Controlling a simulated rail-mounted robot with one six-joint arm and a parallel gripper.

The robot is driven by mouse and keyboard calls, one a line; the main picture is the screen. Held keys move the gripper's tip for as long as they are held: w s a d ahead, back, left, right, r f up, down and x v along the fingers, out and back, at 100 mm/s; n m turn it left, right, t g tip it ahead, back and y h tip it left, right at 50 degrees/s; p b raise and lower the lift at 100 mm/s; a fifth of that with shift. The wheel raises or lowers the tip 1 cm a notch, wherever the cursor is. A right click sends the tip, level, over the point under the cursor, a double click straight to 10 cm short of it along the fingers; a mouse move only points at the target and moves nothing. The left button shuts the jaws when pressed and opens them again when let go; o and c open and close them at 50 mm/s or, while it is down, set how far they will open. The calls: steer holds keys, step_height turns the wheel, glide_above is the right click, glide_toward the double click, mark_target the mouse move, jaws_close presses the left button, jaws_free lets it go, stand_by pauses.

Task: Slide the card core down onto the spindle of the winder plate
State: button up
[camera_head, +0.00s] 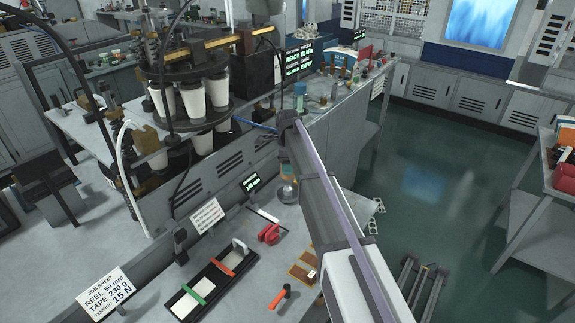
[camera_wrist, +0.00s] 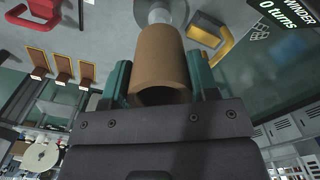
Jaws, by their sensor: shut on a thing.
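In the wrist view my gripper (camera_wrist: 159,82) is shut on the card core (camera_wrist: 160,58), a plain brown tube with its near open end facing the camera. One teal finger is on each side of it. Past the core's far end is the pale grey winder plate (camera_wrist: 156,6), with the spindle (camera_wrist: 155,17) in line with the core. I cannot tell whether the core is around the spindle's tip or just short of it.
The winder display (camera_wrist: 284,14) reads 0 turns.

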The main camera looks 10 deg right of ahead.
steer(key=b, duration=0.4)
glide_above(288, 187)
steer(key=shift+w+f, duration=0.1)
steer(key=shift+f, duration=2)
steer(key=shift+f+b, duration=2)
steer(key=shift+f, duration=0.15)
steer(key=o, duration=1.3)
steer(key=shift+r, duration=0.1)
step_height(288, 187, up, 8)
steer(key=p, duration=0.8)
